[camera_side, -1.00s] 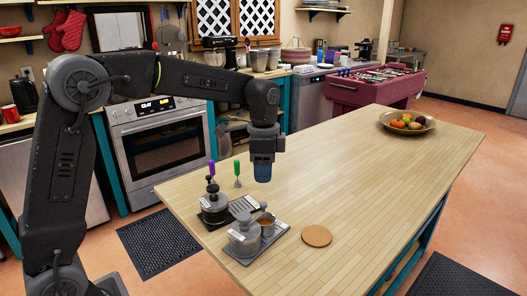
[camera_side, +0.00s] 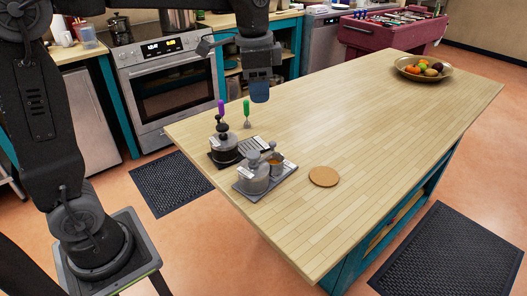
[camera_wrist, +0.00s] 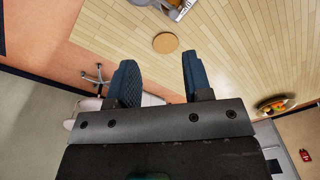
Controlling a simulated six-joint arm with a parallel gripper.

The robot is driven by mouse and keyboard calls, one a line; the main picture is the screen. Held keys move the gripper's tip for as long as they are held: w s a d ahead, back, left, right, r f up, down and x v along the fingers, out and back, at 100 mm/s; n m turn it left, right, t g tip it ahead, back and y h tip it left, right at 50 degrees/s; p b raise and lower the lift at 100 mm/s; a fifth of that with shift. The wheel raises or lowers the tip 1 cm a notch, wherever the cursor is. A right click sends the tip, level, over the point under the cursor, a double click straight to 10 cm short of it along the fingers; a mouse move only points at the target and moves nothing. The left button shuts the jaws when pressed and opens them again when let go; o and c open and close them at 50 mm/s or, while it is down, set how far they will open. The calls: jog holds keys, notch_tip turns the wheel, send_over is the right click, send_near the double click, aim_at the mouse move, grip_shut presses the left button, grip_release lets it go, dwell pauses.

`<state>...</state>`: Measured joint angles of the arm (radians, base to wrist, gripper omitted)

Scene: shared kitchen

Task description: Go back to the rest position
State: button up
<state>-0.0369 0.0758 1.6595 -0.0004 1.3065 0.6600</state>
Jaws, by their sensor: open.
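My gripper (camera_side: 260,93) hangs above the far side of the wooden island in the side view, apart from everything on it. In the wrist view its two blue fingers (camera_wrist: 158,82) stand apart with nothing between them. On the island's near left part are a grey canister set (camera_side: 254,175) on a dark tray and a dark-topped pot (camera_side: 224,145) on another dark tray. A purple-handled tool (camera_side: 221,107) and a green-handled tool (camera_side: 246,112) stand behind them. A round cork mat (camera_side: 323,176) lies to their right; it also shows in the wrist view (camera_wrist: 165,43).
The wooden island top (camera_side: 370,110) is mostly clear. A fruit bowl (camera_side: 423,69) sits at its far right end. An oven (camera_side: 173,85) and counters stand behind. A red foosball table (camera_side: 390,30) is at the back right. Dark floor mats (camera_side: 170,183) lie beside the island.

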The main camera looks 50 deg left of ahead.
jog(key=s+f+n+t, duration=0.2)
jog(key=s+n, duration=0.1)
jog(key=s, duration=0.6)
jog(key=s+d+f+n+t, duration=0.1)
jog(key=s+f+n+t, duration=0.1)
jog(key=s, duration=0.7)
jog(key=shift+s+d+f+n, duration=0.25)
jog(key=shift+s+f+n, duration=0.2)
jog(key=shift+n, duration=0.65)
jog(key=shift+w, duration=0.1)
jog(key=shift+c, duration=0.2)
